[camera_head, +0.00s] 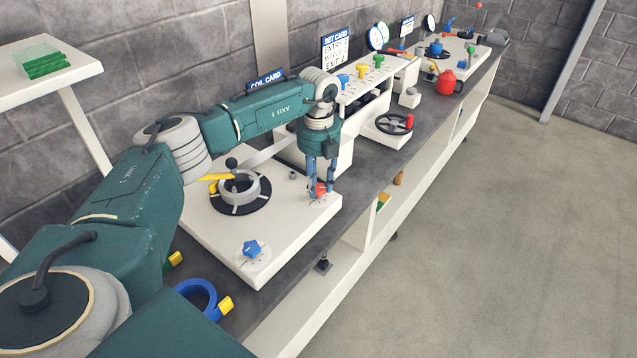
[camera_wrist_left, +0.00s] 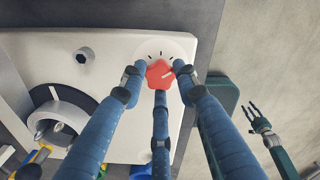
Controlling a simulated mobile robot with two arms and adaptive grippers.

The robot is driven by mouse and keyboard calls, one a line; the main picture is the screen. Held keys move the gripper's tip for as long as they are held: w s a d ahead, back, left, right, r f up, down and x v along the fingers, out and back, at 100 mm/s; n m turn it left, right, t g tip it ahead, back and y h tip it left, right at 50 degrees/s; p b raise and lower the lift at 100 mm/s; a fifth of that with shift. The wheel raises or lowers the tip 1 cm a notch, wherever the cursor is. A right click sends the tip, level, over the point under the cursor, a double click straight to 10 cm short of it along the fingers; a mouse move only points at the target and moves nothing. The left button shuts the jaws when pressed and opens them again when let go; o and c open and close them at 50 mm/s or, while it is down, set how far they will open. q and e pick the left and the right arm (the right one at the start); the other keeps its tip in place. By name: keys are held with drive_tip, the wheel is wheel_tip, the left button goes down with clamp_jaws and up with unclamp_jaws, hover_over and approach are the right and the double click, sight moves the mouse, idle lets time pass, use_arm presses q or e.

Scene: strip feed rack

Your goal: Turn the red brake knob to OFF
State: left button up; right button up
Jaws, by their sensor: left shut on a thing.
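The red brake knob (camera_head: 319,189) sits on a white dial near the right corner of the white machine plate. In the left wrist view the knob (camera_wrist_left: 160,73) is a lobed red piece with a white line on it, and dark ticks show on the dial beyond it. I cannot read any label there. My left gripper (camera_head: 322,187) points down at the knob, its blue fingers (camera_wrist_left: 157,78) closed around it. My right gripper (camera_wrist_left: 255,112) shows small at the right of the left wrist view, its fingers spread and empty.
On the same plate are a blue knob (camera_head: 251,250) and a round black-ringed hub (camera_head: 240,190). A blue ring roll (camera_head: 197,294) lies on the dark bench in front. A black handwheel (camera_head: 394,124) and a red pot (camera_head: 446,82) stand further along. The floor at right is clear.

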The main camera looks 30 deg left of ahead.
use_arm(q)
drive_tip(key=m+b, duration=0.1)
drive_tip(key=m, duration=1.1)
drive_tip(key=shift+b, duration=0.35)
drive_tip(key=m, duration=0.6)
drive_tip(key=shift+w+r+m+b, duration=0.1)
drive_tip(key=shift+m+b, duration=0.3)
drive_tip(key=m, duration=0.5)
drive_tip(key=shift+m, duration=0.4)
drive_tip(key=o, duration=1.2)
